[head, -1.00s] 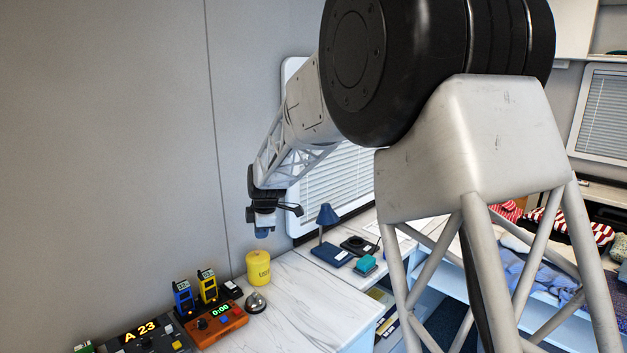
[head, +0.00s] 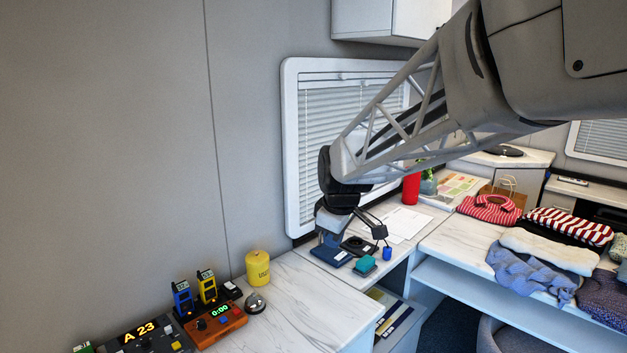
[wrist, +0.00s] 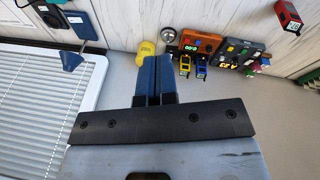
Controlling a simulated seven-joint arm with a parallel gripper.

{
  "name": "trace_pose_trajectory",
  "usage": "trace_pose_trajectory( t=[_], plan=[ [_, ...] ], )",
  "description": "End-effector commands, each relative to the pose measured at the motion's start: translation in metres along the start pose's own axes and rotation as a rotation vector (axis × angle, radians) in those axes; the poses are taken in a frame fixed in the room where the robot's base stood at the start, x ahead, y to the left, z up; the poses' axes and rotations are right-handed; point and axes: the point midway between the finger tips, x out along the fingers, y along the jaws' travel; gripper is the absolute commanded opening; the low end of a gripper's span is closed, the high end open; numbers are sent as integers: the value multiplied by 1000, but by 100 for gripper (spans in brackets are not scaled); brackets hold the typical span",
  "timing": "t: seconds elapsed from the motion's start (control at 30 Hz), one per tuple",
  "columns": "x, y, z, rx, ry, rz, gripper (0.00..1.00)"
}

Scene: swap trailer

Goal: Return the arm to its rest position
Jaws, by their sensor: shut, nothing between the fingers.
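My gripper (wrist: 153,62) shows in the wrist view as two blue fingers pressed side by side, shut with nothing between them. In the head view my gripper (head: 329,228) hangs from the arm in front of the window and overlaps the blue desk lamp there, so its tips are hard to pick out. The arm reaches in from the upper right. The gripper appears to be in the air above the counter.
The white counter (head: 303,301) bears a yellow canister (head: 258,268), a bell (head: 255,303), an orange timer box (head: 216,325) and a console (head: 145,340). Folded clothes (head: 545,249) lie on the right desk. The window (head: 305,150) is close behind the arm. Open air lies left.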

Motion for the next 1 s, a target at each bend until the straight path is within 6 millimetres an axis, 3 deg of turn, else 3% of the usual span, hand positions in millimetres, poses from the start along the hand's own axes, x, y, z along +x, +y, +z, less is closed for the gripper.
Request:
trace_pose_trajectory(
  t=[0.47,1.0],
  plan=[
    [-44,-62,110,390,-27,28,0],
    [-61,-150,220,834,-51,69,0]
  ],
)
